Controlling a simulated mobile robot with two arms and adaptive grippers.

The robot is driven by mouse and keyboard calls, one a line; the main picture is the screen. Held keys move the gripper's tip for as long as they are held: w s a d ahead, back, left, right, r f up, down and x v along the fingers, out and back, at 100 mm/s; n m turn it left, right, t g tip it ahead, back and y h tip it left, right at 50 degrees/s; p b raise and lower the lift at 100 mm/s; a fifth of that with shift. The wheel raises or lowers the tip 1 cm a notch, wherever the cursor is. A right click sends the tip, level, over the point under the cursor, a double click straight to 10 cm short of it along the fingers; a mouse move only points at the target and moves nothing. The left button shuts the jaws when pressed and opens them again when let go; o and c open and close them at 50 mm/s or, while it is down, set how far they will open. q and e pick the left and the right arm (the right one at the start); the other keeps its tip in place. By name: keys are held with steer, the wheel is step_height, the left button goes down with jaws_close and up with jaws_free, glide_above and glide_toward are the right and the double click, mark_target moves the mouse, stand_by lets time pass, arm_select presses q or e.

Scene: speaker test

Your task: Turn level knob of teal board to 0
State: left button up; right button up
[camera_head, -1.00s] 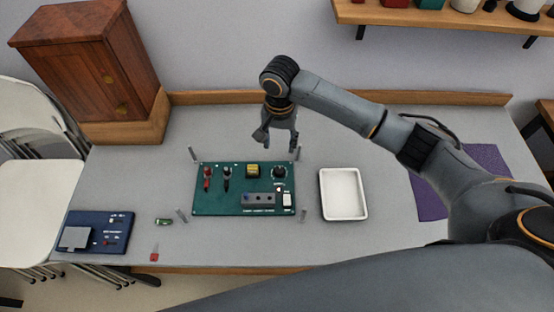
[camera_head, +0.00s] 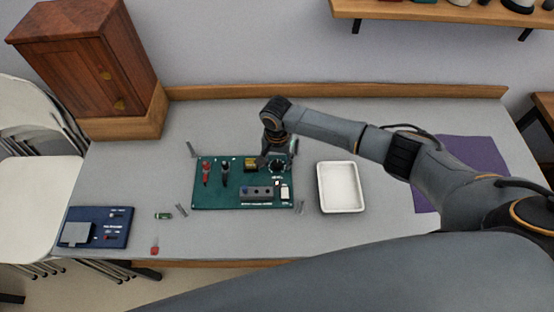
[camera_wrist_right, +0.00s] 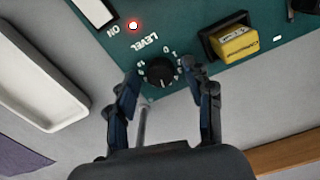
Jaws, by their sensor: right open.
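The teal board (camera_head: 217,198) lies on the grey table and also fills the top of the right wrist view (camera_wrist_right: 185,25). Its black level knob (camera_head: 277,166) is at its upper right corner. In the right wrist view the knob (camera_wrist_right: 160,72) has a white number scale around it and the word LEVEL beside it. My right gripper (camera_head: 279,160) is over that corner. In the wrist view its two fingers (camera_wrist_right: 165,85) are open, one on each side of the knob, and no contact can be made out. My left gripper is not in view.
A yellow part (camera_wrist_right: 237,43) in a black holder sits near the knob. A lit red lamp (camera_wrist_right: 133,26) is by the label. Metal posts stand around the board. A white tray (camera_head: 324,203) is to its right, a blue board (camera_head: 118,240) at lower left.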

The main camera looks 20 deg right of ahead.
steer(key=c, duration=0.5)
jaws_close()
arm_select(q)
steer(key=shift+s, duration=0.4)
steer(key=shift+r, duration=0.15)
arm_select(e)
steer(key=shift+r+n, duration=0.1)
steer(key=shift+n, duration=0.2)
